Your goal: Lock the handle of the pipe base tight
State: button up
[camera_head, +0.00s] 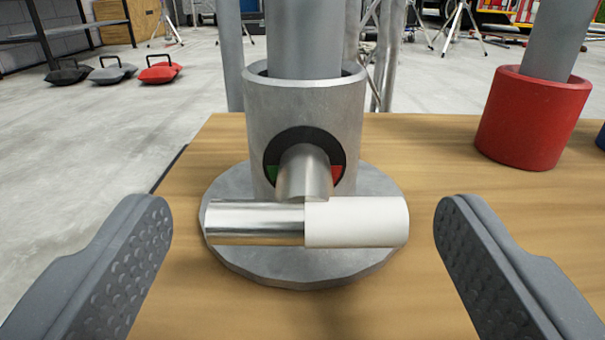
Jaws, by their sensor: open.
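The pipe base (300,105) is a grey metal socket on a round flange, standing on a wooden table top. A grey pipe (302,40) stands upright in it. On its front is a black dial with a green patch at left and a red patch at right. The T-shaped handle (355,222) sticks out from the dial, its crossbar lying level, shiny metal on the left half and white on the right. My gripper (304,225) is open, one finger on each side of the handle, apart from it and nearer the camera.
A red pipe base (535,118) with a grey pipe stands to the right on the wooden table (420,150), with a blue one partly cut off at the right edge. Weights, a shelf and tripods are on the floor behind.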

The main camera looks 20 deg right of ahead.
jog(key=shift+w, duration=0.25)
jog(key=c, duration=1)
